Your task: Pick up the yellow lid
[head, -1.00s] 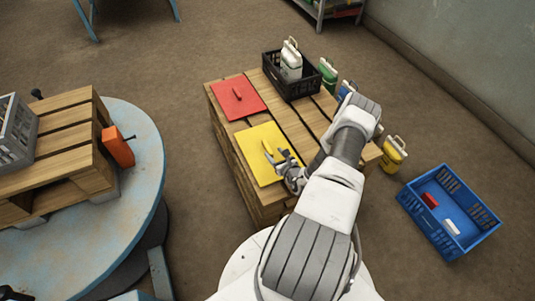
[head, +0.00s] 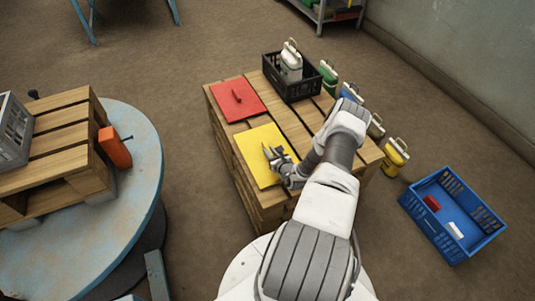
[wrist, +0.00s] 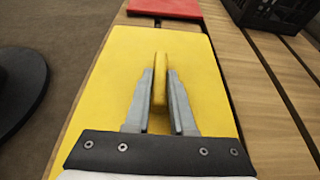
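The yellow lid (head: 251,141) is a flat square panel lying on the slatted wooden pallet stack (head: 312,118), at its near left. In the wrist view the lid (wrist: 112,72) fills the middle, with a raised bar handle (wrist: 161,80) standing up from it. My gripper (head: 270,154) is over the lid. In the wrist view my gripper (wrist: 160,98) has one finger along each side of the handle, close against it. The fingers look shut on the handle. The lower part of the handle is partly hidden between the fingers.
A red lid (head: 238,99) lies behind the yellow one. A black crate (head: 291,88) with a white jug (head: 290,66) stands at the back. Several coloured jugs line the right side. A blue crate (head: 453,214) is on the floor at right; a round table (head: 143,190) is at left.

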